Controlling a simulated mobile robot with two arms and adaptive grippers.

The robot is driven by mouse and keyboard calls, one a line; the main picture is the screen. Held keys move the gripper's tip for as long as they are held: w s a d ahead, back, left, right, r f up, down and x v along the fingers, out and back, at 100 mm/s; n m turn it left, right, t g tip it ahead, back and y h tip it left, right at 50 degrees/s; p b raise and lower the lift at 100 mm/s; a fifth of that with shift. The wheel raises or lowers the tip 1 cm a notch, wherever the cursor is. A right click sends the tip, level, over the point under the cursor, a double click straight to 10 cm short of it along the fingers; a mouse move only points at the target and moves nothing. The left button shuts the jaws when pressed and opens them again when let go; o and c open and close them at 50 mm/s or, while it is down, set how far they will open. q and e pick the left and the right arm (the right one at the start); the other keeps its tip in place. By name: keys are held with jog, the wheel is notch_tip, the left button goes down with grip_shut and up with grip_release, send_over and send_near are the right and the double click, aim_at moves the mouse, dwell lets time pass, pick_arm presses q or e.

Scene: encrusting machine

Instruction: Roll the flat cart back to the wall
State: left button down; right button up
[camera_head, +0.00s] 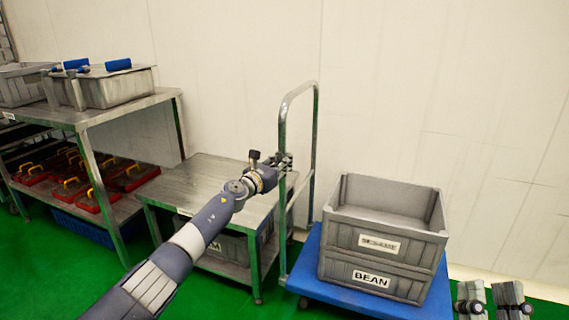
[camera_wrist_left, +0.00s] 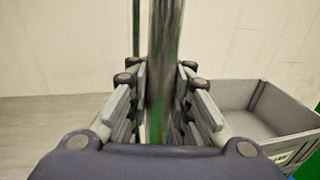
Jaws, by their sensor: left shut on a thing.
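The flat cart has a blue deck (camera_head: 350,296) and an upright metal loop handle (camera_head: 316,130) at its left end. It stands near the back wall. My left gripper (camera_head: 284,163) is shut on the handle's near upright post. In the left wrist view the metal post (camera_wrist_left: 163,60) runs between the fingers of the left gripper (camera_wrist_left: 160,95). My right gripper (camera_head: 490,298) shows only partly at the bottom right corner, away from the cart.
Two stacked grey crates (camera_head: 385,240), one marked BEAN, stand on the cart. A low steel table (camera_head: 205,190) stands left of the handle, close to it. A taller steel shelf (camera_head: 100,110) holds boxes and red trays. Green floor (camera_head: 210,295) is clear in front.

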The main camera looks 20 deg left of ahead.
pick_arm(q)
jog(key=shift+a, duration=0.35)
jog(key=c, duration=1.4)
grip_release()
jog(key=shift+s+a, duration=0.1)
jog(key=shift+c, duration=0.2)
jog(key=shift+d, duration=0.2)
jog(key=shift+s, duration=0.1)
jog(key=s+a, duration=0.2)
jog(key=s, duration=0.9)
jog(key=shift+s+a, duration=0.2)
jog(key=shift+s, duration=0.1)
